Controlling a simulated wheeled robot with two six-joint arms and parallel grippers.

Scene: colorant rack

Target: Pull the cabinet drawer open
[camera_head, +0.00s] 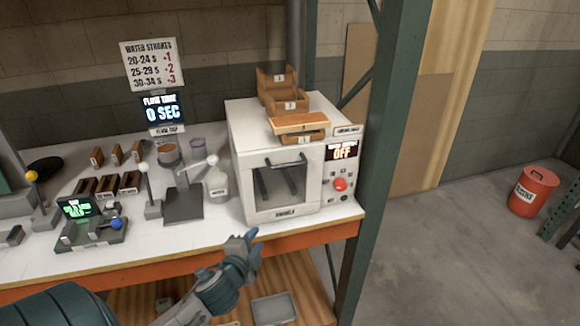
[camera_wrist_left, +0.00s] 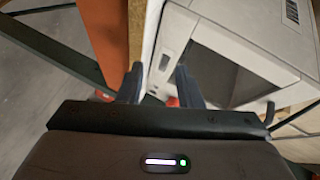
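Small wooden drawer boxes with label plates (camera_head: 285,101) are stacked on top of a white box-shaped cabinet (camera_head: 242,112). A lighter wooden panel (camera_head: 298,122) lies at the front of the stack, above a low wooden front with a label. The white cabinet has a dark-windowed front with a handle, which looks closed; it also shows in the left wrist view (camera_wrist_left: 262,38). My left gripper (camera_head: 250,240) is below and in front of the white cabinet, near the bench edge. In the left wrist view its fingers (camera_wrist_left: 160,85) are apart with nothing visibly held. My right gripper is out of view.
The bench's orange front edge (camera_head: 180,257) runs beside my left arm. A green post (camera_head: 383,150) stands just right of the cabinet. Levers, cups, a bottle and small wooden blocks fill the bench to the left. A red bin (camera_head: 534,192) stands on open floor at right.

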